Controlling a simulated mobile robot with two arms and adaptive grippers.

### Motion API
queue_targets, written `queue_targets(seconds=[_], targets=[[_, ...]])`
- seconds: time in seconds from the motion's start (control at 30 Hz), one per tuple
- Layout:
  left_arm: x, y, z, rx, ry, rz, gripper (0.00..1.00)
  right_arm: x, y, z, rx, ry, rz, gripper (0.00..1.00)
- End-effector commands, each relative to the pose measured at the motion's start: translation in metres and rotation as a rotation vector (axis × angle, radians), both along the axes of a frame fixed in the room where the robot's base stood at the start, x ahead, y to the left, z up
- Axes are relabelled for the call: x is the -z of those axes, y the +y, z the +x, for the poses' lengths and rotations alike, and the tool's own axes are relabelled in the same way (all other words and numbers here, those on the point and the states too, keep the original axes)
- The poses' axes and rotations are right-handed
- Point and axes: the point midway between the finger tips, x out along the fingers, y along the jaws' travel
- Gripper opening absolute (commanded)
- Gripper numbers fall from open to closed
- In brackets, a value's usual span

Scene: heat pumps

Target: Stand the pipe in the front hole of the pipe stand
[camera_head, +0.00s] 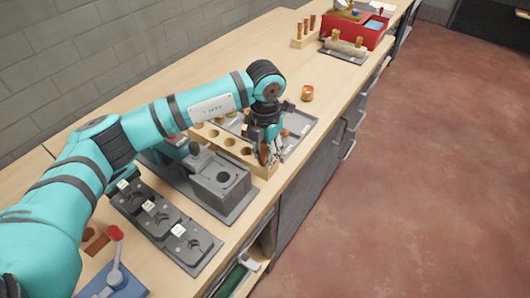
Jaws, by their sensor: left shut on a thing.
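The pipe stand (229,149) is a pale wooden block with a row of dark round holes, on the bench in the middle of the view. My left gripper (267,157) points down at the stand's near right end and is shut on the pipe (263,153). Only a small copper-coloured part of the pipe shows between the fingers. The gripper covers the front hole, so I cannot tell whether the pipe's lower end is in it. My right gripper is not in view.
A grey tray (303,122) lies just behind the gripper, and a copper ring (307,93) stands beyond it. A grey fixture (222,184) and dark plates (165,224) are in front of the stand. A red bin (352,32) stands far back. The bench edge is close on the right.

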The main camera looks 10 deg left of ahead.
Motion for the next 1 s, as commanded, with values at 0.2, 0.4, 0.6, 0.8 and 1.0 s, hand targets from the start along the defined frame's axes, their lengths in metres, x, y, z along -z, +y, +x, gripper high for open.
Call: queue_targets(seconds=[0.2, 0.4, 0.6, 0.8, 1.0], targets=[[0.005, 0.0, 0.0, 0.0, 0.0, 0.0, 0.0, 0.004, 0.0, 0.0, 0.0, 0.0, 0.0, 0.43], [0.005, 0.0, 0.0, 0.0, 0.001, 0.0, 0.32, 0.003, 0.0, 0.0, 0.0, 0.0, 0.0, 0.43], [0.005, 0.0, -0.001, 0.0, 0.002, 0.001, 0.53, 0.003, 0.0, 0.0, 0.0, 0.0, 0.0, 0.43], [0.005, 0.0, 0.0, 0.0, 0.002, 0.001, 0.53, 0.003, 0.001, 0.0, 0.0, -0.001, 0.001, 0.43], [-0.007, 0.0, 0.001, 0.0, -0.002, 0.0, 0.53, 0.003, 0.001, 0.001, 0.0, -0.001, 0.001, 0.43]])
